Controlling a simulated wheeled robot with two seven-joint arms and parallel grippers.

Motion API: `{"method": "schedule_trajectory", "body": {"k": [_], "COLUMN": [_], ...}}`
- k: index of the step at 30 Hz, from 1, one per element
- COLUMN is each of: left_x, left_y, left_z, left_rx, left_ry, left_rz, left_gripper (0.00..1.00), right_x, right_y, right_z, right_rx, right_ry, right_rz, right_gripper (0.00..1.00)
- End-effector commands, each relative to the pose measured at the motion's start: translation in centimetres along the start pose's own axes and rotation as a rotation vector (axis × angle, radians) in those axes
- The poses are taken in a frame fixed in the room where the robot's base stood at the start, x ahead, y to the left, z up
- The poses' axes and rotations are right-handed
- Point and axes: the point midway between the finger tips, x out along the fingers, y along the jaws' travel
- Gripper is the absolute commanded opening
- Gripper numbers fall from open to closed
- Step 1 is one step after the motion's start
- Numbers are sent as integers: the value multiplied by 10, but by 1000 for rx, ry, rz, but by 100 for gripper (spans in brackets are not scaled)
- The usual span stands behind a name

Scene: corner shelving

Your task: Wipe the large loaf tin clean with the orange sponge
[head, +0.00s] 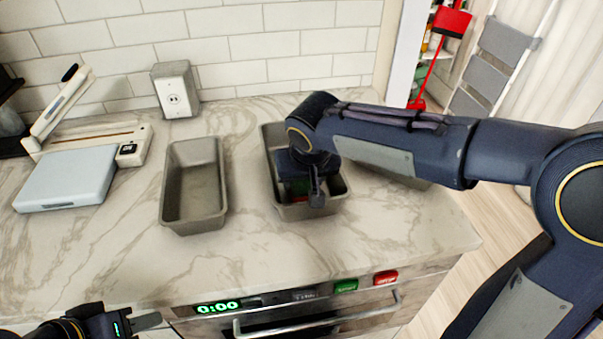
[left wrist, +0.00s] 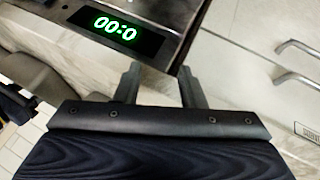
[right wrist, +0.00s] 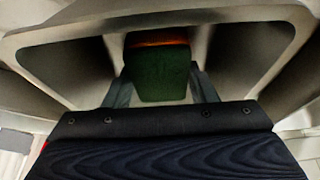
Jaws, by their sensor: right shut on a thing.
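I cannot tell for certain which is largest. My right gripper (head: 300,190) reaches down into the middle tin, shut on the sponge (right wrist: 158,75), whose green face and thin orange edge show in the right wrist view. Contact between sponge and tin floor is hidden. My left gripper (head: 145,321) is open and empty in front of the counter; its parted fingers show in the left wrist view (left wrist: 158,88).
A white scale (head: 65,185) and a beige appliance (head: 95,137) stand at the left, a socket box (head: 176,88) at the back. Below the front edge is an oven with a handle (head: 320,322). Counter between the left and middle tins is clear.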

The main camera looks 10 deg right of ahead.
Motion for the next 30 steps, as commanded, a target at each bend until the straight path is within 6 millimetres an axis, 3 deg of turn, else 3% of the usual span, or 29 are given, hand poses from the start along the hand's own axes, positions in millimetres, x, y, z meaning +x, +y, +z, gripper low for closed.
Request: {"method": "schedule_trajectory", "body": {"k": [8,30], "left_x": [2,-9], "left_y": [-1,4], "left_z": [1,-4], "left_rx": [0,0], "left_ry": [0,0], "left_rz": [0,0], "left_gripper": [36,36], "right_x": [-3,12], "right_y": [0,0], "right_z": [7,-30], "right_rx": [-1,1], "right_ry": [0,-2], "right_rz": [0,1], "right_gripper": [33,33]}}
